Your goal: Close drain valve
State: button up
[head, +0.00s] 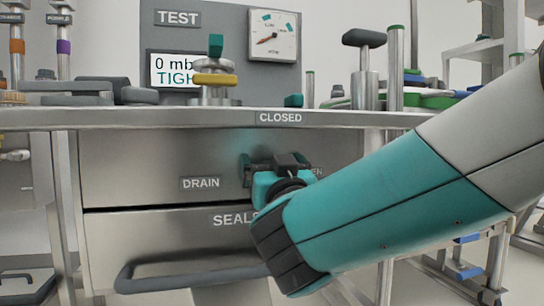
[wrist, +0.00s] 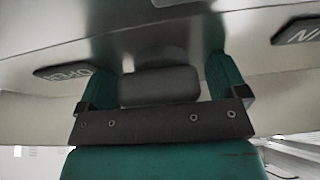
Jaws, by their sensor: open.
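My gripper (head: 272,163) is at the front panel below the bench top, just right of the DRAIN label (head: 200,183). In the wrist view its two green fingers stand on either side of a dark grey block, which looks like the drain valve handle (wrist: 158,87). The jaws are open, with a narrow gap on the right. My arm hides most of the valve in the head view. The CLOSED label (head: 280,118) is above on the bench edge. The OPEN label (head: 315,172) is partly hidden to the right, and shows upside down in the wrist view (wrist: 68,73).
The SEALS drawer (head: 180,235) with its grey handle (head: 185,277) is below. On the bench stand a yellow-banded fitting (head: 215,80), a dark-knobbed post (head: 365,75) and other parts.

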jog(key=shift+w, duration=0.15)
jog(key=shift+c, duration=0.4)
jog(key=c, duration=0.9)
jog(key=shift+o, duration=0.2)
